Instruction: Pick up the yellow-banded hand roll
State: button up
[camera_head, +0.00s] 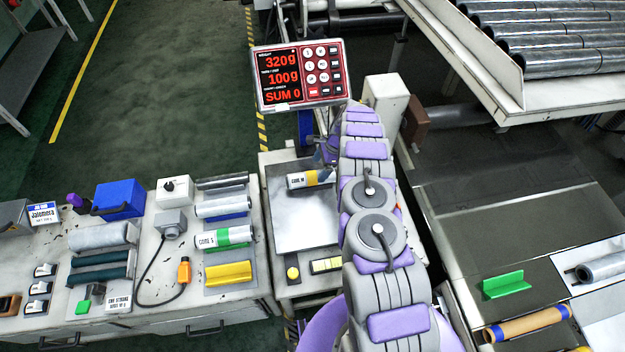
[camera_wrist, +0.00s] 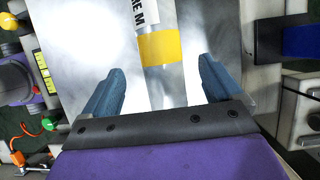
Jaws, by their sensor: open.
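The yellow-banded hand roll (camera_head: 311,179) lies on the bright metal plate of the scale (camera_head: 295,222). It is a pale cylinder with a printed white label. In the wrist view its yellow band (camera_wrist: 162,47) is just beyond my fingertips, and its grey end reaches back between the fingers. My gripper (camera_wrist: 160,78) is open, with one blue finger on each side of the roll and a gap on both sides. In the head view my gripper (camera_head: 327,158) is at the roll's right end, partly hidden by my arm. The height between fingers and roll is hard to tell.
The scale display (camera_head: 300,76) stands behind the plate and reads 320g and 100g. A green-banded roll (camera_head: 222,237) and a yellow holder (camera_head: 228,273) are on the left bench. A conveyor of metal rollers (camera_head: 560,40) is at upper right. The plate's front is clear.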

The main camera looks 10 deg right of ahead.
aim_at(316, 173)
jog(key=shift+f, duration=0.45)
jog(key=a+f, duration=0.2)
jog(key=a+f+b, duration=0.1)
jog(key=f, duration=0.1)
jog(key=shift+a+f, duration=0.15)
jog(key=shift+a, duration=0.2)
jog(key=shift+d, duration=1)
jog(key=shift+c, duration=1.6)
jog(key=shift+a, duration=0.85)
jog(key=c, duration=0.6)
jog(key=shift+d, duration=0.2)
jog(key=c, duration=0.3)
jog(key=shift+d, duration=0.45)
jog(key=shift+c, duration=0.6)
